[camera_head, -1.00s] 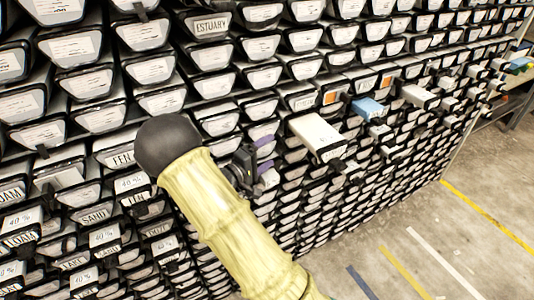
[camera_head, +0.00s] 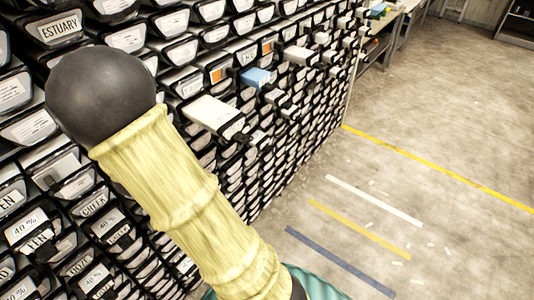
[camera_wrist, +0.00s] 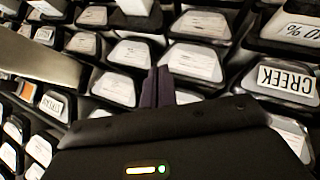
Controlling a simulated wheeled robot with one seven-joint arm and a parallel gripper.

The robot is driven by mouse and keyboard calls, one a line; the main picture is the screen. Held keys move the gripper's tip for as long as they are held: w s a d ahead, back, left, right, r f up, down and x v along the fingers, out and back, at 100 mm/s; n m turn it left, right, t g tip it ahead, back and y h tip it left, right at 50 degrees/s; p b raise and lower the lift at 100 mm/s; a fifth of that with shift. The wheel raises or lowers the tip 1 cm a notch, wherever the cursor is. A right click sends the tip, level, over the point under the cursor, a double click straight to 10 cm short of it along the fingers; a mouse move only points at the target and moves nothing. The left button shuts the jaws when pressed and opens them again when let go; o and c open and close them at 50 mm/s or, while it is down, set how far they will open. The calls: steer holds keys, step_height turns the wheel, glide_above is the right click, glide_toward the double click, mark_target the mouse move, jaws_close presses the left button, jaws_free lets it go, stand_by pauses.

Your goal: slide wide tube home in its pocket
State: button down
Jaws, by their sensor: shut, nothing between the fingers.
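A wide white tube (camera_head: 211,112) sticks out of the rack face, well beyond the tubes around it, in the head view. In the wrist view a broad pale tube (camera_wrist: 40,58) juts in from the left; it may be the same one. My gripper (camera_wrist: 158,82) shows in the wrist view with its purple fingers together and nothing between them. The fingers point at the rack's labelled tube ends and lie to the right of the pale tube, apart from it. In the head view my arm hides the gripper.
The rack (camera_head: 170,50) is packed with labelled tube ends. A blue tube (camera_head: 256,77) and several pale ones also stick out farther right. A CREEK label (camera_wrist: 287,81) is at right in the wrist view. Open floor (camera_head: 420,130) with painted lines lies right of the rack.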

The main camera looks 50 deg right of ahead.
steer(key=s+a+m+g+y, duration=0.1)
steer(key=s+a+g+y, duration=0.1)
steer(key=s, duration=0.8)
steer(key=s+a+r+m+g+y, duration=0.1)
steer(key=s+g, duration=0.3)
steer(key=s, duration=0.6)
steer(key=shift+s+a+r+y, duration=0.25)
steer(key=shift+a+y, duration=0.2)
steer(key=shift+y, duration=0.15)
steer(key=shift+w+a, duration=0.1)
